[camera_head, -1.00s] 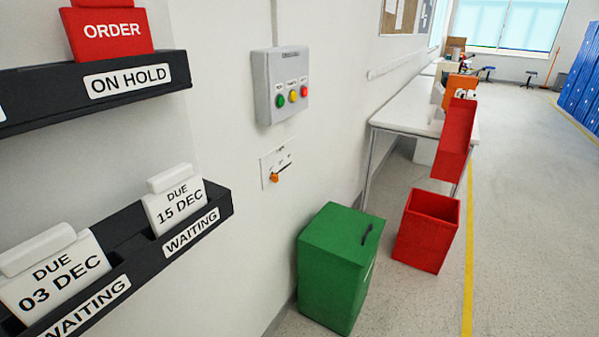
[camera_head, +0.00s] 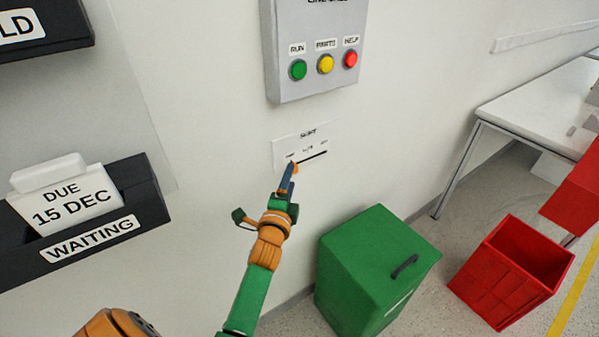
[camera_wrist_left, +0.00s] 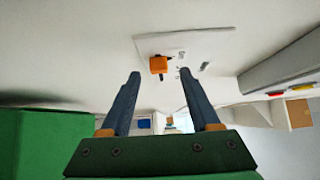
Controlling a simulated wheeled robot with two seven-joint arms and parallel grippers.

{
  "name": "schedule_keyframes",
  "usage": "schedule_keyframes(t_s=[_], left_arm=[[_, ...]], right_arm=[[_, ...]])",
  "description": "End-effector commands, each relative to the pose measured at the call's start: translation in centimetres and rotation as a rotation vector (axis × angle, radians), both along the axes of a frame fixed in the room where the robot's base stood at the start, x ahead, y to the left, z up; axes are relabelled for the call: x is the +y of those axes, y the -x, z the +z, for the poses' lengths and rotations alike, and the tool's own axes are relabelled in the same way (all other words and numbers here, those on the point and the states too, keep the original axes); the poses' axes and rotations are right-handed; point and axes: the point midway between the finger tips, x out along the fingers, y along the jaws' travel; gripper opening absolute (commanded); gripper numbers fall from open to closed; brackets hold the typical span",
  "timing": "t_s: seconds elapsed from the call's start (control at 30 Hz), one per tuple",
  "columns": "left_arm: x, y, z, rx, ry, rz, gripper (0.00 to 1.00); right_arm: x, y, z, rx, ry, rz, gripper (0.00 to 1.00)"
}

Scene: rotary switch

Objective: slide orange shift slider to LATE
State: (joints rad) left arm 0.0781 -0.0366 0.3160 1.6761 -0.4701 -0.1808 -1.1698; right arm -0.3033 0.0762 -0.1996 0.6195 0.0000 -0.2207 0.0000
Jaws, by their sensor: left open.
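The orange slider (camera_head: 295,167) sits at the left end of a dark slot on a white wall plate (camera_head: 317,135). The small labels above the slot are too small to read surely. My left gripper (camera_head: 288,178) reaches up to the slider from below, and its blue fingers partly hide the knob. In the left wrist view, the fingers of my left gripper (camera_wrist_left: 159,76) are open, one on either side of the orange slider (camera_wrist_left: 158,64) as seen there. I cannot tell whether they touch it. My right gripper is not in view.
A grey button box (camera_head: 318,50) is on the wall above the plate. A black rack (camera_head: 100,215) with a white card is at left. A green bin (camera_head: 370,260), a red bin (camera_head: 510,270) and a white table (camera_head: 545,100) stand at right.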

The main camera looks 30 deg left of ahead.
Motion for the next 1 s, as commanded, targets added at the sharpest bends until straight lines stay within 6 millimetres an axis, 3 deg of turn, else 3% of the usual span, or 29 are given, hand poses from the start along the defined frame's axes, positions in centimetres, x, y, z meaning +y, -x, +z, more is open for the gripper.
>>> schedule_keyframes(t_s=[0.13, 0.4, 0.43, 0.6, 0.67, 1.0], left_arm=[[0.8, -2.1, 0.0, -0.001, 0.003, -0.001, 0.62], [1.0, -2.6, 0.0, 0.0, 0.003, -0.001, 0.62], [1.0, -2.5, 0.0, 0.0, 0.003, -0.001, 0.6], [1.0, -2.5, 0.0, 0.001, 0.004, -0.001, 0.14], [1.0, -2.5, 0.0, 0.0, 0.003, -0.002, 0.0], [1.0, -2.5, 0.0, 0.0, 0.003, -0.002, 0.0]], right_arm=[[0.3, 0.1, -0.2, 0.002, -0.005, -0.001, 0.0], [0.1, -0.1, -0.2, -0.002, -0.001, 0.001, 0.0], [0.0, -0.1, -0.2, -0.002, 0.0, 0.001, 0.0], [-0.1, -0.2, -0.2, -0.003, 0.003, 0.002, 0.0], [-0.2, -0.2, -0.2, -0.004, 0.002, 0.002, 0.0], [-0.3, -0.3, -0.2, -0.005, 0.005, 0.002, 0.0]])
